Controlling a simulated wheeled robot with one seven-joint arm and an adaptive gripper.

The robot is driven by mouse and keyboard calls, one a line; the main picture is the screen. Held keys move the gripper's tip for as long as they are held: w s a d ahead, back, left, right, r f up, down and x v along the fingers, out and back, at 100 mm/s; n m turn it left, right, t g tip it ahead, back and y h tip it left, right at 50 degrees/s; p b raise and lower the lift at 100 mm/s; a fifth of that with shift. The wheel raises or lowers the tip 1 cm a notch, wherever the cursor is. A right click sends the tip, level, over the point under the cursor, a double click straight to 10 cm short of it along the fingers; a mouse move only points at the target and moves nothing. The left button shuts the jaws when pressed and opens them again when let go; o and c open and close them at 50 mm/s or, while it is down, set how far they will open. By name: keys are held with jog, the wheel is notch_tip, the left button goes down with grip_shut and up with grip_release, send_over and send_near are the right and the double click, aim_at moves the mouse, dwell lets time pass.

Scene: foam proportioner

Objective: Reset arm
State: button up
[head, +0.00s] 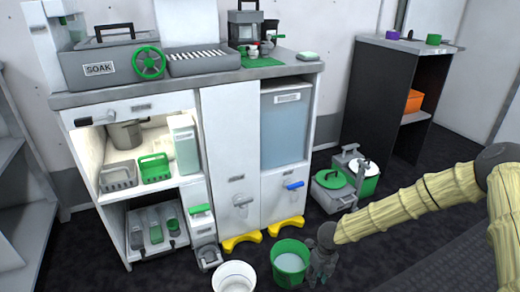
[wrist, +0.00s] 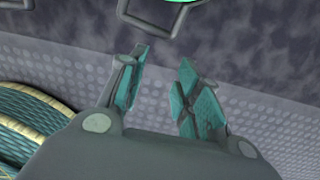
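My arm, in a pale yellow ribbed sleeve, reaches in from the right in the head view. My gripper (head: 320,268) hangs at its end, pointing down, low over the dark floor just right of the green bucket (head: 290,265). In the wrist view my gripper (wrist: 163,58) has its two teal-padded fingers apart, with nothing between them. Dark floor and a dotted grey strip (wrist: 60,68) show behind the fingers. I cannot tell in the head view whether the gripper touches the bucket.
A white bucket (head: 234,278) stands left of the green one. Green-lidded containers (head: 332,190) stand on the floor behind my gripper. The white cabinet (head: 228,150) has yellow feet (head: 286,227) and a blue tap (head: 293,185). A black shelf unit (head: 365,105) stands back right.

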jog(key=s+f+n+t+h, duration=0.1)
jog(key=s+f+n, duration=0.2)
jog(key=s+n, duration=0.6)
jog(key=s+f+n+h, duration=0.1)
jog(key=s+f+n, duration=0.2)
jog(key=s+n, duration=0.55)
jog(key=s+d+r+n+y+p, duration=0.1)
jog(key=s+r+n, duration=0.2)
jog(key=s+n, duration=0.5)
jog(key=s+d+r+n, duration=0.1)
jog(key=s+r+n, duration=0.2)
jog(key=s+n, duration=0.45)
notch_tip(320, 180, up, 36)
jog(key=s+m+p, duration=0.1)
jog(key=p, duration=3.5)
jog(key=shift+s+f+g, duration=0.25)
jog(key=shift+g, duration=0.15)
